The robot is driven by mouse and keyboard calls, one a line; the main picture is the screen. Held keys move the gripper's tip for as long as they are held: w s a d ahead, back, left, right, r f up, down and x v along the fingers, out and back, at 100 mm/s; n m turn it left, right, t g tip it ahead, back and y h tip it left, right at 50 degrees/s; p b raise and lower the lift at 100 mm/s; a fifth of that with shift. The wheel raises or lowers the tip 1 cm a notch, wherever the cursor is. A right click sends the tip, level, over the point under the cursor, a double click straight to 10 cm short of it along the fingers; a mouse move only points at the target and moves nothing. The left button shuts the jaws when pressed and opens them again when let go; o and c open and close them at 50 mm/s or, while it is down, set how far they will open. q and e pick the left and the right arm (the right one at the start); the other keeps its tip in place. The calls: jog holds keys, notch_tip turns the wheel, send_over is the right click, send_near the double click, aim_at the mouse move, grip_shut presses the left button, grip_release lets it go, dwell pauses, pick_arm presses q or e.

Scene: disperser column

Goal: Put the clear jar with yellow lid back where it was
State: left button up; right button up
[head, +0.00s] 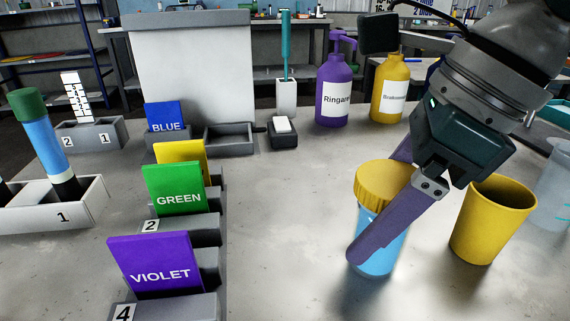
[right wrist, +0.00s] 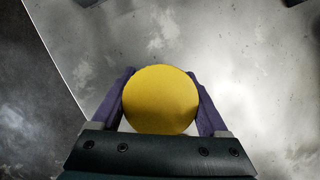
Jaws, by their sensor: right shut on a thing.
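The jar with the yellow lid (head: 384,184) is upright over the right part of the table in the head view. Its body looks light blue below the lid. My right gripper (head: 376,258) is shut on the jar, with one purple finger across its front and the other mostly hidden behind it. The right wrist view shows the round yellow lid (right wrist: 160,100) between both purple fingers. I cannot tell whether the jar's base touches the table. My left gripper is not in view.
A yellow cup (head: 490,222) stands close to the right of the jar. A purple Ringare bottle (head: 334,92) and a yellow bottle (head: 390,88) stand behind. Coloured cards in holders, including VIOLET (head: 155,264) and GREEN (head: 178,190), line the left. The table's middle (head: 285,220) is clear.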

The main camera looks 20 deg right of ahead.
jog(key=o, duration=1.1)
jog(key=shift+f, duration=0.15)
jog(key=o, duration=0.3)
jog(key=shift+o, duration=0.2)
jog(key=shift+r, duration=0.3)
jog(key=p+v, duration=0.1)
jog(key=v, duration=1)
jog(key=shift+r+p, duration=0.35)
